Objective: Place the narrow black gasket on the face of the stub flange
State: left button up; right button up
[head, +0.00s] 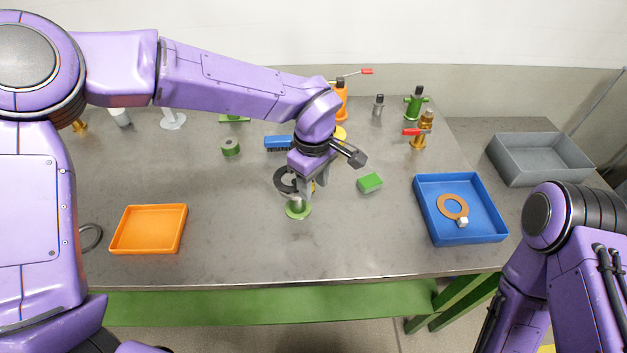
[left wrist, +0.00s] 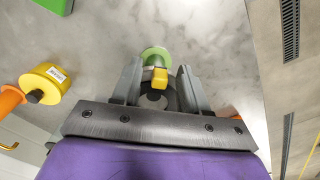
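In the left wrist view the yellow tab (left wrist: 159,80) is between the fingers with a gap on each side, and the flange's green base (left wrist: 155,55) shows beyond. My left gripper (head: 312,190) is open around the tab, and it also shows in the left wrist view (left wrist: 158,70). My right gripper is out of view.
A blue tray (head: 424,215) holds a brown ring (head: 453,207) with a white tab. An orange tray (head: 118,232) is at left, a grey bin (head: 540,160) at right.

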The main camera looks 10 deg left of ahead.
pick_arm(q)
notch_tip(320, 180, up, 12)
jog(key=shift+r+b, duration=0.2)
jog(key=shift+b, duration=0.15)
jog(key=shift+s, duration=0.1)
dwell(0.4)
